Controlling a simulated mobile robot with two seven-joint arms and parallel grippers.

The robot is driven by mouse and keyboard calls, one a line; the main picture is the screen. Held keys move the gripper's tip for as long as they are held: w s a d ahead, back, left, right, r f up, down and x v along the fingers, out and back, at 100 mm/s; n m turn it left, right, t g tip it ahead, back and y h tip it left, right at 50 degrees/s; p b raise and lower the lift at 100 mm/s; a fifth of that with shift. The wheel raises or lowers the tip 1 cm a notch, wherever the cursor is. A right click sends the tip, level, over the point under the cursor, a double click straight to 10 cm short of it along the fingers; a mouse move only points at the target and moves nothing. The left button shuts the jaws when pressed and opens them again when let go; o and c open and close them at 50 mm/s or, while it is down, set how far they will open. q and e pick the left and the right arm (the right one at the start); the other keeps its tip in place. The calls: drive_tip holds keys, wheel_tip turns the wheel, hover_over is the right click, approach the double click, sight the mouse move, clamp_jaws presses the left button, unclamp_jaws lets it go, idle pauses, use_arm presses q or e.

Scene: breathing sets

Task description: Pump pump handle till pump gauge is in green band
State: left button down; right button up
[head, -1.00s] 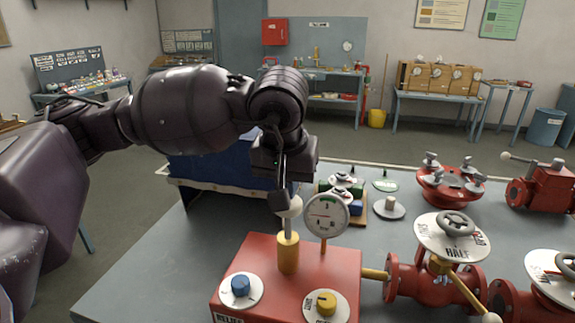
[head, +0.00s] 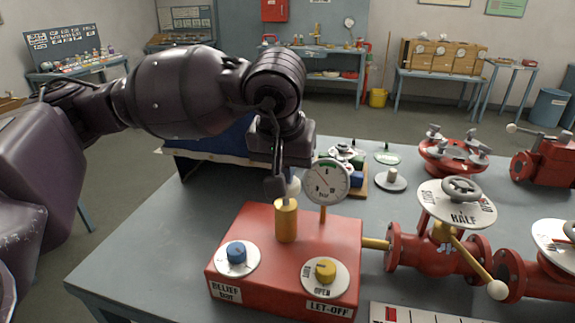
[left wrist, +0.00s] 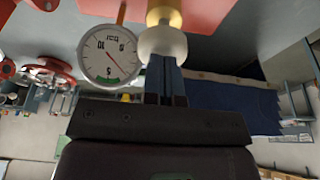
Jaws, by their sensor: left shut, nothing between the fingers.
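The red pump box (head: 262,272) stands on the table, with a yellow collar (head: 286,222) on top. The pump handle's pale knob (head: 294,187) sits just above the collar, its rod mostly hidden. My left gripper (head: 276,187) is shut and empty, its fingertips at the knob. In the left wrist view the fingers (left wrist: 165,75) meet the pale knob (left wrist: 162,44); firm contact is hard to tell. The pump gauge (head: 327,182) stands behind the box. In the left wrist view the gauge (left wrist: 108,54) is upside down; its needle points beside the green band, outside it.
A blue relief knob (head: 236,253) and a yellow let-off knob (head: 325,270) are on the box front. A red valve (head: 442,250) with a yellow lever (head: 478,266) joins at the right. The table's left front (head: 150,265) is clear.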

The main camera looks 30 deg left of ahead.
use_arm(q)
drive_tip(key=shift+f, duration=0.5)
drive_tip(key=shift+r, duration=0.35)
drive_tip(key=v, duration=1)
drive_tip(key=shift+r, duration=0.25)
use_arm(e)
drive_tip(key=shift+w+r, duration=0.2)
drive_tip(key=shift+w, duration=0.35)
use_arm(q)
drive_tip(key=shift+s, duration=0.1)
use_arm(e)
drive_tip(key=shift+s+f, duration=0.1)
drive_tip(key=shift+s, duration=0.1)
use_arm(q)
wheel_tip(320, 180, up, 8)
drive_tip(key=p, duration=0.4)
use_arm(e)
drive_tip(key=shift+w+r, duration=0.2)
drive_tip(key=shift+r, duration=0.65)
drive_tip(key=shift+w+r, duration=0.15)
drive_tip(key=shift+r, duration=0.7)
drive_tip(key=shift+w+r, duration=0.2)
drive_tip(key=shift+r, duration=0.65)
